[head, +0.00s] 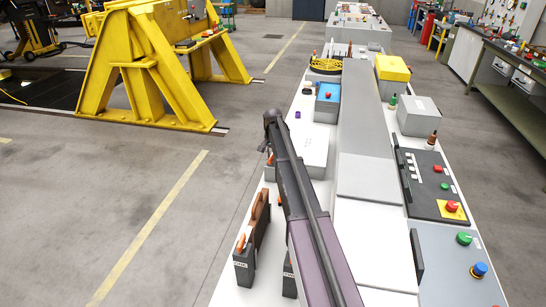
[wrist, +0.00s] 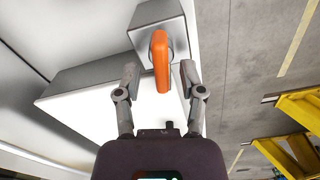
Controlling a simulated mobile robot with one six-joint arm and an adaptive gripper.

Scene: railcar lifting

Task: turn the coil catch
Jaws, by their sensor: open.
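The coil catch appears as an orange lever (wrist: 161,62) on a round grey mount at the end of a grey metal block (wrist: 148,17) in the wrist view. My gripper (wrist: 159,80) is open, with one finger on each side of the lever's lower end. Gaps show between the lever and both fingers, and I cannot tell the depth between them. In the head view my arm hides most of this place, and the gripper cannot be made out clearly there.
A long white bench holds a blue box (head: 327,103), a yellow-topped box (head: 392,68) and a black button panel (head: 433,183). A dark block with an orange lever (head: 247,245) stands at its left edge. A yellow steel stand (head: 150,70) is across open floor.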

